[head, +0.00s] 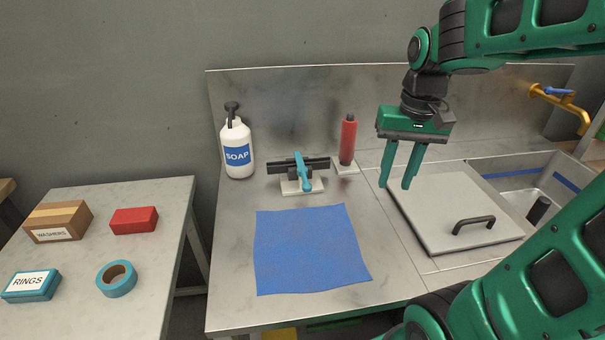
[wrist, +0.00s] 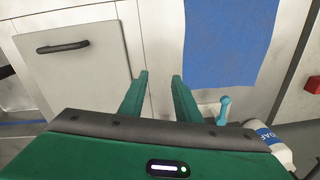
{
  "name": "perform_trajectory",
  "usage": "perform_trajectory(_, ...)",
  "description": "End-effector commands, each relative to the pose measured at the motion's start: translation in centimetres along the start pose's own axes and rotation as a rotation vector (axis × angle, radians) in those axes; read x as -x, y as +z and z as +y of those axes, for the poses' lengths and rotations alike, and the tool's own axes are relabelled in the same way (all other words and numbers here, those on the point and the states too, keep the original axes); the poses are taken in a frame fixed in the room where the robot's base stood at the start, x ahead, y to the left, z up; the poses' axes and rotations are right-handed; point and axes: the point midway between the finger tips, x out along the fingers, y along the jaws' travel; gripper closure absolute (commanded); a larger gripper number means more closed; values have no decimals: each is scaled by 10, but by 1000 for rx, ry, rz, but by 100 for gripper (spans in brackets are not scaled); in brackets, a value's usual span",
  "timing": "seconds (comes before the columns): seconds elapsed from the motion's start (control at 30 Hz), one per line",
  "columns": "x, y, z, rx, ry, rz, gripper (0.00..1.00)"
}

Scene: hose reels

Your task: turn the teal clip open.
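The teal clip (head: 303,171) is a small lever on a dark clamp bar (head: 284,166) over a pale base block (head: 301,186), at the back of the steel counter. In the wrist view the clip (wrist: 224,108) shows at the lower right, beyond my fingers. My gripper (head: 400,185) is green and points down, to the right of the clip and above the left edge of the grey lid. In the wrist view its two fingers (wrist: 161,76) stand apart with nothing between them.
A soap bottle (head: 237,148) stands left of the clip and a red bottle (head: 348,140) right of it. A blue cloth (head: 308,249) lies in front. A handled lid (head: 446,212) lies beside the sink (head: 520,178). A side table (head: 165,257) holds boxes and tape.

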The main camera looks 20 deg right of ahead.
Motion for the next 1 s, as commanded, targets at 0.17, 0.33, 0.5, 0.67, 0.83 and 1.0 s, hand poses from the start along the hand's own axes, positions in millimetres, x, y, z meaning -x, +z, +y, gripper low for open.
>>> perform_trajectory(0.17, 12, -55, -70, 94, -50, -12, 70)
perform_trajectory(0.33, 18, -85, -129, 172, -103, -32, 70)
perform_trajectory(0.5, 21, -97, -163, 218, -137, -46, 70)
perform_trajectory(0.67, 17, -99, -174, 232, -148, -51, 70)
perform_trajectory(0.83, -4, -97, -178, 233, -147, -53, 70)
perform_trajectory(1.0, -35, -94, -182, 234, -146, -55, 70)
